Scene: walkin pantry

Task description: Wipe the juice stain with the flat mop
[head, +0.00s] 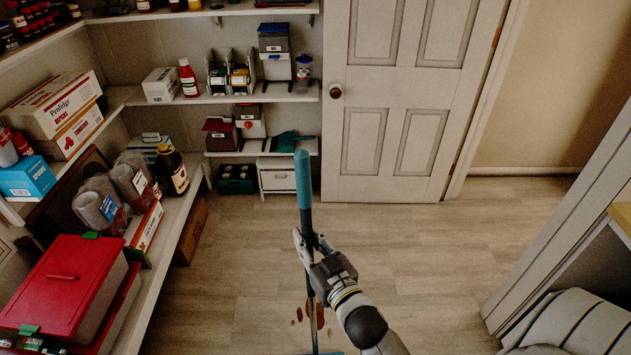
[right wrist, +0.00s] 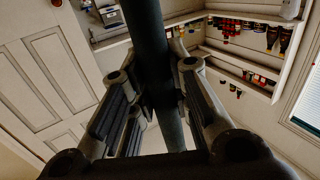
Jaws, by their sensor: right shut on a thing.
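My right gripper (head: 312,246) is shut on the handle of the flat mop (head: 303,180), which stands nearly upright with a teal top and a darker lower shaft. In the right wrist view the dark mop handle (right wrist: 148,40) runs between the fingers. A sliver of the teal mop head (head: 332,353) shows at the bottom edge of the head view; the rest is cut off. The juice stain (head: 320,316), several dark red spots, lies on the floor around the lower shaft, just beyond the mop head. My left gripper is out of view.
Stocked shelves (head: 178,215) line the left and back walls, with a red-lidded box (head: 65,275) at lower left. A closed white door (head: 385,150) stands behind. At right are a white panel (head: 570,225) and a rounded pale object (head: 575,325). The middle floor (head: 420,240) is clear.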

